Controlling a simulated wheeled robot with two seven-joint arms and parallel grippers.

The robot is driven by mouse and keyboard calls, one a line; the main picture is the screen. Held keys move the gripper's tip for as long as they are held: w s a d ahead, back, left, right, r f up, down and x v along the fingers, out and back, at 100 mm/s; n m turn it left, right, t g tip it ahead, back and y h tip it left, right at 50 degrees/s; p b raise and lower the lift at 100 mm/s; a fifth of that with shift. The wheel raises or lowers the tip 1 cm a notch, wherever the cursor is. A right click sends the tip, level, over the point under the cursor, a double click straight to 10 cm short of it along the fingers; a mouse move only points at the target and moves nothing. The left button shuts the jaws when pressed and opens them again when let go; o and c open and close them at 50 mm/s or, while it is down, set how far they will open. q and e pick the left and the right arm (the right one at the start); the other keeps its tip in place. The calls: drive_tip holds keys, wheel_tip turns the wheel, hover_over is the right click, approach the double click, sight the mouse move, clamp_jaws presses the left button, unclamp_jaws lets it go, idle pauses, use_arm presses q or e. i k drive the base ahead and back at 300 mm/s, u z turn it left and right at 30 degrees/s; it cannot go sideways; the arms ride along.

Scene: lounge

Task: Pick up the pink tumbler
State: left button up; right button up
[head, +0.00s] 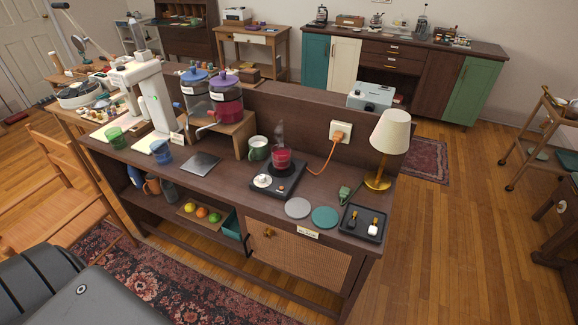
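A red-pink glass vessel (281,158) stands on a black hot plate (291,187) near the middle of the dark wooden sideboard. It is the only clearly pink cup-like thing I can make out, and I cannot tell for sure that it is the tumbler. A grey see-through shape, perhaps steam, rises above it. A blue tumbler (161,153) and a green tumbler (115,139) stand at the sideboard's left end, under a white machine. Neither of my grippers is in the head view.
A green mug (258,148) stands just left of the hot plate. An orange cord runs to a wall socket (340,131). Two drink dispensers (227,104) stand on a wooden riser. A lamp (388,135), coasters (325,217) and a black tray (362,232) are on the right. A chair (65,190) stands left.

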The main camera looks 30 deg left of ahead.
sight(281, 153)
drive_tip(key=z, duration=1.35)
drive_tip(key=i, duration=3)
drive_tip(key=u, duration=3.65)
drive_tip(key=i, duration=0.5)
drive_tip(key=z, duration=0.05)
